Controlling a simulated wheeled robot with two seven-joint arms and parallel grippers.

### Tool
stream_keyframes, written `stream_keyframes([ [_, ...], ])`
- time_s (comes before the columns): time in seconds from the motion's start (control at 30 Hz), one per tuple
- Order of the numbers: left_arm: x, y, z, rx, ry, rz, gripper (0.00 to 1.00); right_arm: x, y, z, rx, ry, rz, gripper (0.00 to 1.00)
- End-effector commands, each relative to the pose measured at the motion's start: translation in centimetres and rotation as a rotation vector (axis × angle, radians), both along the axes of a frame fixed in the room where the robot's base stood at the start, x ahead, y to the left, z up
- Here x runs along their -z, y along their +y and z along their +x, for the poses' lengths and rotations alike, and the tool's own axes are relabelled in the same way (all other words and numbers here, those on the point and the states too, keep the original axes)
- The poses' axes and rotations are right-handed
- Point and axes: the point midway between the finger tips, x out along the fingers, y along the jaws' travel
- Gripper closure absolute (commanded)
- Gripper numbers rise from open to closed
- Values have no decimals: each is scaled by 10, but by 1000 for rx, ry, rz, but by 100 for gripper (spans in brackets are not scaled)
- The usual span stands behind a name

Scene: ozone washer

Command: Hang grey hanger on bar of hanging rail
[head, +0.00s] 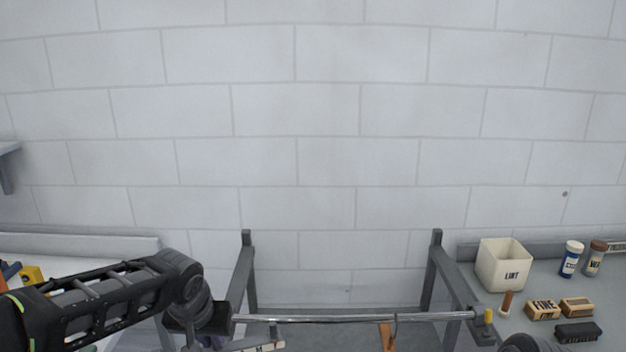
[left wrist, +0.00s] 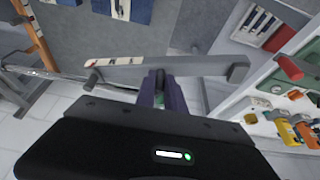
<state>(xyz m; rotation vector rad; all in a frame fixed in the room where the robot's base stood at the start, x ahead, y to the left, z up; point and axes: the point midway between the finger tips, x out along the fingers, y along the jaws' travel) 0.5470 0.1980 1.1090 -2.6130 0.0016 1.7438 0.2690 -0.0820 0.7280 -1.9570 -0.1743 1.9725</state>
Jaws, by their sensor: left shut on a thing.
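My left gripper (head: 205,342) is at the bottom edge of the head view, close to the left end of the rail's bar. In the left wrist view its fingers (left wrist: 163,92) are shut on the middle of the grey hanger (left wrist: 200,67), a long bar with a pale marked strip at its left end. Part of the hanger, marked M, also shows in the head view (head: 262,346). The metal bar of the hanging rail (head: 340,319) runs across the bottom of the head view, and shows at the left in the wrist view (left wrist: 45,73). The hanger's hook is not clear.
A wooden hanger (head: 388,338) hangs on the bar, right of centre. Grey uprights (head: 243,275) stand on either side. A lint bin (head: 502,265), jars and brushes stand on the right counter (head: 545,285). The bar between my gripper and the wooden hanger looks free.

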Motion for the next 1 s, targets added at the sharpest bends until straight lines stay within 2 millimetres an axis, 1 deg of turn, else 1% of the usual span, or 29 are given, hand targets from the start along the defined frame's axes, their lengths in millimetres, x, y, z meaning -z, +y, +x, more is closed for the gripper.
stream_keyframes([
  [0.03, -8, 0, 0, 0, 0, 0, 100, -7, 0, -1, 0, 3, -2, 64],
  [0.37, -5, 1, 0, -1, 0, 1, 100, -4, -1, -1, 1, 3, -3, 64],
  [0.47, 9, 1, -2, -2, 2, 1, 100, 5, 0, 0, 1, 0, -1, 64],
  [0.57, 40, 1, -7, -2, 2, 2, 100, 22, 1, 0, 0, -5, 2, 64],
  [0.6, 53, 1, -9, -2, 3, 2, 100, 30, 2, 1, 1, -8, 4, 64],
  [0.7, 79, 1, -14, -2, 1, 1, 100, 43, 4, 2, 0, -15, 8, 64],
  [0.8, 87, 0, -17, 0, 0, 1, 100, 45, 5, 2, -1, -19, 10, 64],
  [1.0, 84, 0, -17, 0, -1, 0, 100, 41, 5, 2, -2, -20, 11, 64],
])
